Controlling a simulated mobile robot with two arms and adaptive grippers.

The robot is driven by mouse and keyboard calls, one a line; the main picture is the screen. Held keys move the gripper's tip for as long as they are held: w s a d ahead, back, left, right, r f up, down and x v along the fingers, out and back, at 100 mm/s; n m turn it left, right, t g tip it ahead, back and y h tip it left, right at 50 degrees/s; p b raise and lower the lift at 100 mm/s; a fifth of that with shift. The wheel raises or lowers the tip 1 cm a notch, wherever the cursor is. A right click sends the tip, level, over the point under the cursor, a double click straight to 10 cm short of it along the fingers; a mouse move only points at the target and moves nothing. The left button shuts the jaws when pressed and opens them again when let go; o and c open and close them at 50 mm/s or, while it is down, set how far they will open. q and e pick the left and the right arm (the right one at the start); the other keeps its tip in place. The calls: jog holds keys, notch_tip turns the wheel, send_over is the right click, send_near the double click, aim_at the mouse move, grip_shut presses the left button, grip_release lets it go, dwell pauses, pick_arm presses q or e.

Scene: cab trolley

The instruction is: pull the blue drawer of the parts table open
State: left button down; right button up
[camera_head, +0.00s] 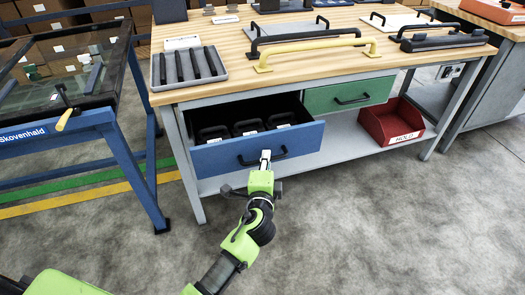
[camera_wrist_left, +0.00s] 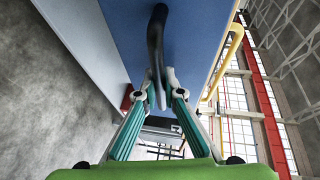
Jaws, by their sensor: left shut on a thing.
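The blue drawer (camera_head: 218,157) of the parts table (camera_head: 182,125) stands partly open, with dark handle-like parts (camera_head: 247,127) visible inside. My left gripper (camera_head: 265,160) is at the drawer front and shut on its black bar handle (camera_head: 280,154). In the left wrist view, the fingers (camera_wrist_left: 158,92) close around the dark handle (camera_wrist_left: 155,45), in front of the blue drawer face (camera_wrist_left: 195,35). My right gripper is not in view.
A green drawer (camera_head: 318,99) sits shut to the right. A red bin (camera_head: 390,122) stands on the lower shelf. A blue-framed rack (camera_head: 130,175) stands at the left. Yellow and black handles and a grey tray (camera_head: 160,75) lie on the tabletop. The floor in front is clear.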

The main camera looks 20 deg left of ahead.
pick_arm(q)
jog(key=shift+s+d, duration=0.6)
jog(key=shift+s, duration=0.3)
jog(key=c, duration=2.4)
grip_release()
jog(key=v, duration=1.2)
